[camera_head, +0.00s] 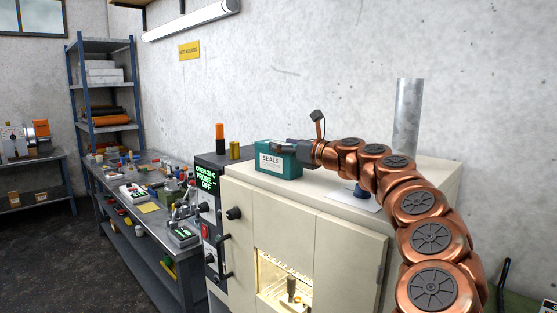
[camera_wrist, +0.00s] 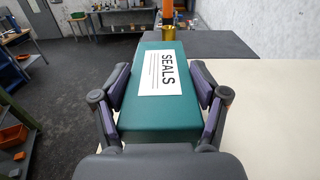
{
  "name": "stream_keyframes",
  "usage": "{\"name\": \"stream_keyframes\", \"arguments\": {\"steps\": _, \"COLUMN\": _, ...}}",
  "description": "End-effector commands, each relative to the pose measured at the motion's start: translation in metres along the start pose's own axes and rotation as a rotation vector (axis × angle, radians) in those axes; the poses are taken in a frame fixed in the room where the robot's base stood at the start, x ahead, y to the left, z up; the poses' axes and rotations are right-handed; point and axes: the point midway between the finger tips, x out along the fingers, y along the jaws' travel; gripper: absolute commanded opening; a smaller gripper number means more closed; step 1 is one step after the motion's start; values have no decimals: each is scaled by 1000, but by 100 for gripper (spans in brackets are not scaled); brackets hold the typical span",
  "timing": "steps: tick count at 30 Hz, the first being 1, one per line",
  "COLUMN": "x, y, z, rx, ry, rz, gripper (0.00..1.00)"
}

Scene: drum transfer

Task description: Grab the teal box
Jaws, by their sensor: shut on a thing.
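The teal box (camera_head: 270,161) with a white SEALS label sits at the far left part of the cream oven's top (camera_head: 330,185). My gripper (camera_head: 296,153) reaches it from the right at the end of my copper arm. In the wrist view the teal box (camera_wrist: 160,117) lies between the two fingers of my gripper (camera_wrist: 162,108), one pad along each long side. The fingers are shut on it. The box's underside is hidden, so I cannot tell whether it touches the oven top.
A brass cup (camera_head: 235,150) and an orange-topped cylinder (camera_head: 220,138) stand left of the box. A metal flue pipe (camera_head: 407,118) rises at the back right. A white sheet with a blue object (camera_head: 361,191) lies under my arm. A cluttered workbench (camera_head: 150,205) stands left.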

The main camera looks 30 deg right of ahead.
Motion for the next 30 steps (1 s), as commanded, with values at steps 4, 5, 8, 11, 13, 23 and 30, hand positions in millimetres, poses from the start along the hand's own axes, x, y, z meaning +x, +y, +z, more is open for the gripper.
{"name": "stream_keyframes", "arguments": {"steps": 4, "x": 0, "y": 0, "z": 0, "rx": 0, "ry": 0, "rz": -1, "gripper": 26}}
{"name": "stream_keyframes", "arguments": {"steps": 5, "x": 0, "y": 0, "z": 0, "rx": 0, "ry": 0, "rz": 0, "gripper": 23}}
{"name": "stream_keyframes", "arguments": {"steps": 8, "x": 0, "y": 0, "z": 1, "rx": 0, "ry": -1, "rz": 0, "gripper": 21}}
{"name": "stream_keyframes", "arguments": {"steps": 11, "x": 0, "y": 0, "z": 1, "rx": 0, "ry": -1, "rz": 0, "gripper": 21}}
{"name": "stream_keyframes", "arguments": {"steps": 13, "x": 0, "y": 0, "z": 1, "rx": 0, "ry": -1, "rz": 0, "gripper": 21}}
{"name": "stream_keyframes", "arguments": {"steps": 23, "x": -1, "y": 0, "z": 19, "rx": -3, "ry": -1, "rz": -1, "gripper": 19}}
{"name": "stream_keyframes", "arguments": {"steps": 30, "x": 0, "y": -1, "z": 33, "rx": -1, "ry": 0, "rz": -2, "gripper": 19}}
